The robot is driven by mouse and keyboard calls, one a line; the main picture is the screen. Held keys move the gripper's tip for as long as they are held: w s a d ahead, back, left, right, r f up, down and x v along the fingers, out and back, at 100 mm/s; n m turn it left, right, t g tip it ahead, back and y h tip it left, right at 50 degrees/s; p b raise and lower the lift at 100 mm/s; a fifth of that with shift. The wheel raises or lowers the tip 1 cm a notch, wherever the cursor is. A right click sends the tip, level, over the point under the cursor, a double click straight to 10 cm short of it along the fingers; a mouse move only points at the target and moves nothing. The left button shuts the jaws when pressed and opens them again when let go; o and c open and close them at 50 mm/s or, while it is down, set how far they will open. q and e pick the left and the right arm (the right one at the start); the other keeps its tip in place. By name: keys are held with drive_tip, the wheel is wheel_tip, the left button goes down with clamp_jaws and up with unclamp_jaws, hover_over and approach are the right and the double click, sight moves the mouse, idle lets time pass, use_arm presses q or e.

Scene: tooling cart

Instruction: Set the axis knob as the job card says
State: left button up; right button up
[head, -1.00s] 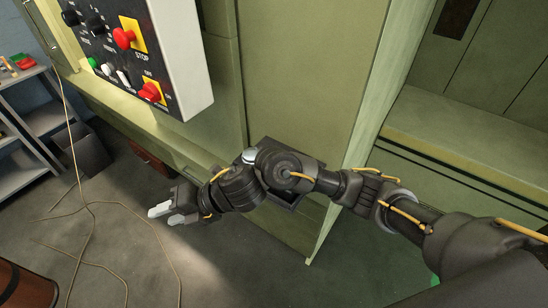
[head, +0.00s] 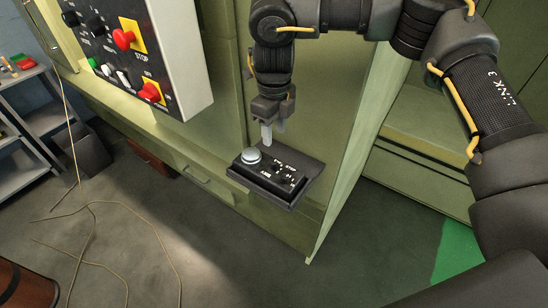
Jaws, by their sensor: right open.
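My right gripper (head: 273,134) points down with its pale fingers apart and empty. It is just above and behind a black control box (head: 262,177) on a small dark shelf (head: 312,168) at the cabinet's side. The box carries a silver round wheel (head: 250,156) at its left and small black knobs (head: 283,171) with white marks, too small to read. No contact with the box is clear. A control panel (head: 183,60) at the upper left has black knobs (head: 96,25) too. I cannot tell which knob is the axis knob. No job card is readable here. My left gripper is out of view.
The panel also has red buttons on yellow plates (head: 124,40). The green cabinet (head: 225,100) stands behind the shelf. Cables (head: 92,205) lie on the floor. A grey rack (head: 38,122) is at the far left.

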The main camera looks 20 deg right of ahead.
sight(274, 162)
wheel_tip(274, 162, down, 9)
drive_tip(key=p, duration=0.3)
drive_tip(key=shift+f, duration=0.8)
clamp_jaws()
